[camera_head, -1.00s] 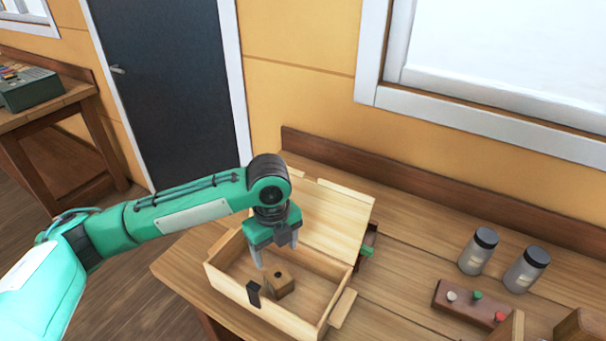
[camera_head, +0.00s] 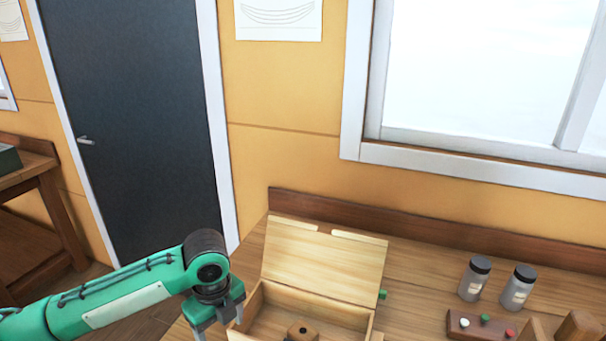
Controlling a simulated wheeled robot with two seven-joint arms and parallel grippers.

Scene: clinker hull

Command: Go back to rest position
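My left gripper (camera_head: 218,326) hangs fingers down at the left side of the open wooden box, near the bottom of the picture. Its two fingers are spread apart, and nothing shows between them. The light wooden box (camera_head: 258,318) stands on the workbench with its lid (camera_head: 325,262) raised at the back. A small wooden block with a dark hole in its top (camera_head: 301,331) sits inside the box, apart from the gripper. The lower edge of the picture cuts off the box front. My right gripper is not in the picture.
On the workbench (camera_head: 425,268), two jars with dark lids (camera_head: 474,280) (camera_head: 516,288) stand at the right. A dark wooden strip with coloured knobs (camera_head: 481,325) lies in front of them. A dark door (camera_head: 130,120) and a side table (camera_head: 38,200) are at the left.

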